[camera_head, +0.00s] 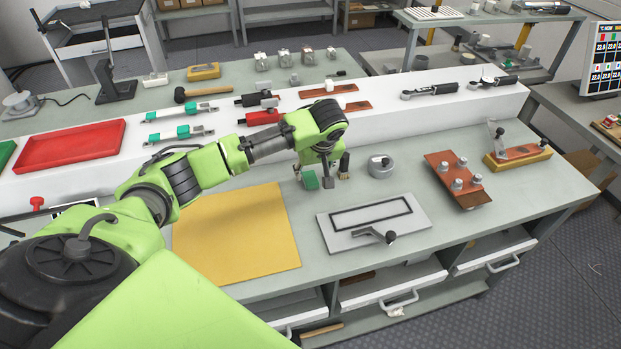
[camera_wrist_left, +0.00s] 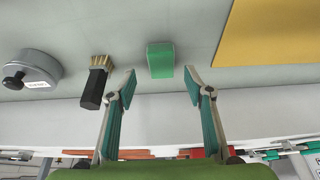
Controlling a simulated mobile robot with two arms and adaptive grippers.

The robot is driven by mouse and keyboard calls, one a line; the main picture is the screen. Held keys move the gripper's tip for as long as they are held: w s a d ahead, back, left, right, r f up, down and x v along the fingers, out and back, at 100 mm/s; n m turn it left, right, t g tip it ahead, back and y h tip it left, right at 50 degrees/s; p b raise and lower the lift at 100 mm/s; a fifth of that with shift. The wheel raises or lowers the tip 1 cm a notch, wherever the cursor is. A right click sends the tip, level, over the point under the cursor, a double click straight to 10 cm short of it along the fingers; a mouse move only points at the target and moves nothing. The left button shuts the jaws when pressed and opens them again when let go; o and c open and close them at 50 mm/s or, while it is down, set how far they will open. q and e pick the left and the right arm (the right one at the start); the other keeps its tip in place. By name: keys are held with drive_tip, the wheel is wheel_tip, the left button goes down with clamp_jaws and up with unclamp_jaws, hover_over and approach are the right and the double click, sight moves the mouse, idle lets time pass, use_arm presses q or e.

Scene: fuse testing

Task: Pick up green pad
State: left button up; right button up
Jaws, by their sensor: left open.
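The green pad (camera_head: 310,180) is a small green block on the grey bench top, beside a brush, in the head view. In the left wrist view the green pad (camera_wrist_left: 160,60) lies ahead of the fingertips, roughly centred between them. My left gripper (camera_head: 318,178) points down at the pad in the head view, and its fingers partly cover that area. In the left wrist view my left gripper (camera_wrist_left: 160,85) is open, with nothing between its fingers. Its left fingertip is close to the brush. My right gripper is in neither view.
The brush (camera_wrist_left: 96,82) stands left of the pad in the wrist view, near a round grey weight (camera_wrist_left: 30,72). A yellow mat (camera_head: 236,235) lies left of the pad in the head view. A grey plate (camera_head: 350,240) lies in front. A white raised shelf (camera_head: 370,100) runs behind.

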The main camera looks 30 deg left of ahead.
sight(310, 177)
use_arm(q)
drive_tip(key=x, duration=0.3)
drive_tip(key=shift+s+a+f+p, duration=0.1)
drive_tip(key=shift+f+p, duration=0.05)
drive_tip(key=shift+p, duration=0.15)
drive_tip(key=shift+f, duration=0.2)
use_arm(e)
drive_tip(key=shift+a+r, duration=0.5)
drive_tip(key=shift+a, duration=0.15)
use_arm(q)
drive_tip(key=c, duration=1)
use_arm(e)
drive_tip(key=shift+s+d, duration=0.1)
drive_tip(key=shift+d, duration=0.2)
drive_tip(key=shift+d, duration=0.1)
use_arm(q)
drive_tip(key=shift+r, duration=0.15)
